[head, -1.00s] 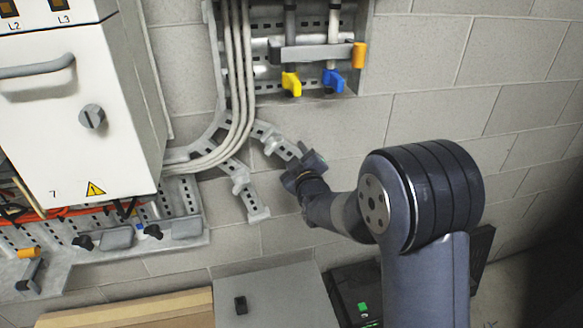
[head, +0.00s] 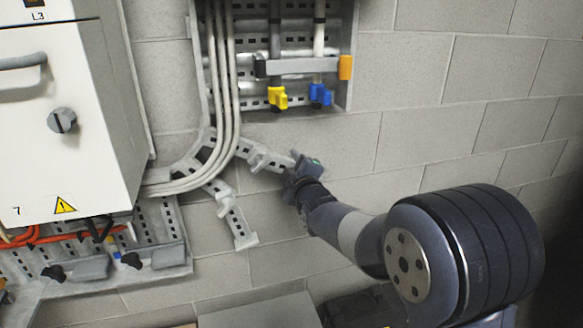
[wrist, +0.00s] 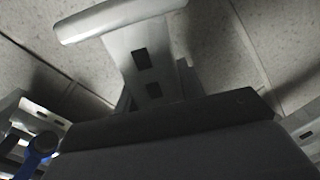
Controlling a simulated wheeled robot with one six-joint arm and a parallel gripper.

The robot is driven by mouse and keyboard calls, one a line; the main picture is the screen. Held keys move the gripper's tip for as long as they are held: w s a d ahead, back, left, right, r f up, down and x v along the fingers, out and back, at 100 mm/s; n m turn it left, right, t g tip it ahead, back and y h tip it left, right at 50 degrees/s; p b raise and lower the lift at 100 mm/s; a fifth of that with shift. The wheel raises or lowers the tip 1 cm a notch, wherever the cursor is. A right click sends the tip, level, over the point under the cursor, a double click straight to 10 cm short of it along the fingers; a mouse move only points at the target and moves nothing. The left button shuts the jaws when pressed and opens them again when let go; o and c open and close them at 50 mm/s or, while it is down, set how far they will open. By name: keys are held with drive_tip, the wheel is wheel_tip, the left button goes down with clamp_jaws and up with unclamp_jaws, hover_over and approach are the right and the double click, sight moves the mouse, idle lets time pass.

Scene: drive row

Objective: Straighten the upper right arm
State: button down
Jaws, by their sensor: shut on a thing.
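The upper right arm (head: 262,158) is a slotted grey metal bracket branching right from the cable tray, with upright lips on it. It slopes slightly down to the right. My gripper (head: 299,170) is shut on its outer end, and its fingers hide that tip. In the wrist view the slotted arm (wrist: 147,72) runs from the dark gripper body (wrist: 190,115) up to a wide pale lip. The lower arm (head: 232,217) hangs down to the right below, clear of my gripper.
Pale cables (head: 226,100) curve down the tray to the left. A yellow lever (head: 277,98) and a blue lever (head: 320,95) hang above my gripper. A white cabinet (head: 60,120) stands at left. The block wall (head: 440,130) at right is bare.

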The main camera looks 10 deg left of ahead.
drive_tip(key=shift+r, duration=0.15)
drive_tip(key=c, duration=0.9)
unclamp_jaws()
drive_tip(key=b+v, duration=0.2)
drive_tip(key=v, duration=0.8)
drive_tip(key=shift+s+d, duration=0.25)
drive_tip(key=shift+s, duration=0.1)
drive_tip(key=shift+w+a, duration=0.1)
drive_tip(key=p+x, duration=0.2)
drive_tip(key=x, duration=0.7)
drive_tip(key=shift+w+a, duration=0.15)
drive_tip(key=shift+w, duration=0.15)
drive_tip(key=shift+w+a, duration=0.2)
drive_tip(key=shift+w, duration=0.25)
